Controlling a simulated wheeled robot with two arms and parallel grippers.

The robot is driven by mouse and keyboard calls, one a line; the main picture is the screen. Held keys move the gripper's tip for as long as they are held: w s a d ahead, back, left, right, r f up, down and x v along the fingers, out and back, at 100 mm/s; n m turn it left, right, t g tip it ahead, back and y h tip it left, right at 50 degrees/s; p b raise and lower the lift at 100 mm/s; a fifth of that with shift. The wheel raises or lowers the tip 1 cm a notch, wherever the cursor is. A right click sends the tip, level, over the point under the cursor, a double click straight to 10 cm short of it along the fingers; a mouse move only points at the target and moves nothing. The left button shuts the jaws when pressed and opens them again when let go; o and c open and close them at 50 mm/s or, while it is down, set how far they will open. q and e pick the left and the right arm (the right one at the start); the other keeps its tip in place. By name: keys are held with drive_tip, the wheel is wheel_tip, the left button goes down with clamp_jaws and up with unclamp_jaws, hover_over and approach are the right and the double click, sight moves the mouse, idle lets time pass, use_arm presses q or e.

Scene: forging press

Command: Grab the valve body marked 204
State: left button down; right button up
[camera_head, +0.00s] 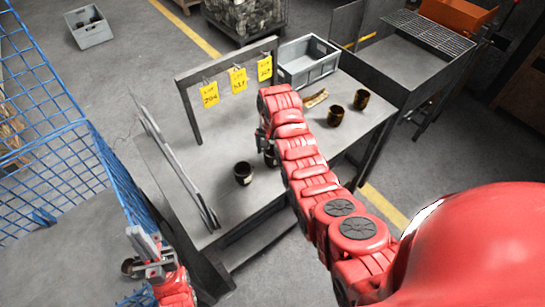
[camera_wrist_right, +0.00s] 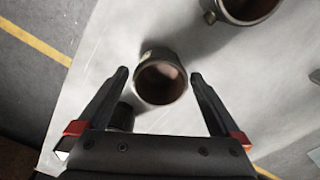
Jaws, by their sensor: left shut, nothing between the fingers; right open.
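Several dark, hollow valve bodies stand on the grey table: one near the front edge (camera_head: 243,173), one partly hidden behind my right arm, and two to the right (camera_head: 335,116) (camera_head: 361,99). Any number on them is too small to read. In the right wrist view, one valve body (camera_wrist_right: 161,80) lies between the fingertips of my open right gripper (camera_wrist_right: 159,75), with a gap on both sides. Another (camera_wrist_right: 245,8) is at the top edge. My left gripper (camera_head: 152,253) is shut and empty at lower left, away from the table.
Yellow tags (camera_head: 209,94) hang from a frame on the table (camera_head: 222,141); the left one seems to read 204. A grey crate (camera_head: 308,64) stands at the back. A blue wire cage (camera_head: 60,165) is at the left, with a dark round object (camera_head: 127,267) beside my left gripper.

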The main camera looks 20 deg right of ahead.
drive_tip(key=shift+w+f+p, duration=0.1)
drive_tip(key=shift+f+p, duration=0.3)
drive_tip(key=shift+f, duration=1)
clamp_jaws()
